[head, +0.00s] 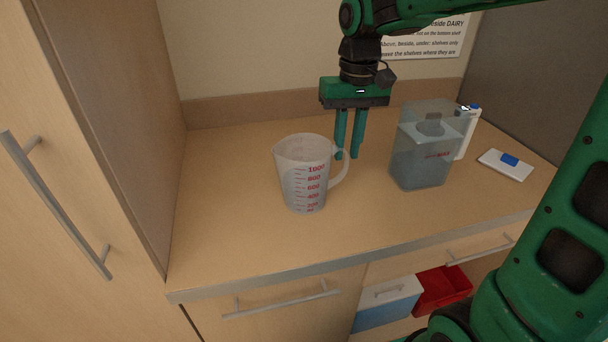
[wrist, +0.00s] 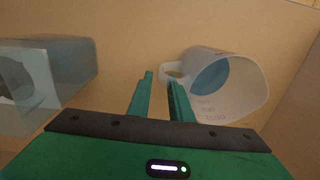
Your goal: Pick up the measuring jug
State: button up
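The measuring jug (head: 303,175) is translucent with red graduation marks. It stands upright on the wooden counter, with its handle to the right in the head view. In the wrist view the jug (wrist: 232,88) is at upper right, its inside looks blue, and its handle points left. My gripper (head: 348,157) points down beside the handle. In the wrist view its fingers (wrist: 161,78) are apart, and the handle end shows by the right fingertip. I cannot tell whether any part of the handle lies between the fingers. Nothing is held.
A clear grey container (head: 421,150) stands right of my gripper, and also shows in the wrist view (wrist: 72,68). Behind it is a white bottle (head: 467,133) with a blue cap. A white item with a blue patch (head: 505,164) lies farther right. The counter left of the jug is clear.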

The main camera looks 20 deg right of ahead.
aim_at(344, 164)
jog(key=f, duration=0.5)
jog(key=shift+s+a, duration=0.2)
jog(key=shift+r, duration=0.1)
jog(key=shift+c, duration=0.6)
grip_shut()
dwell(0.5)
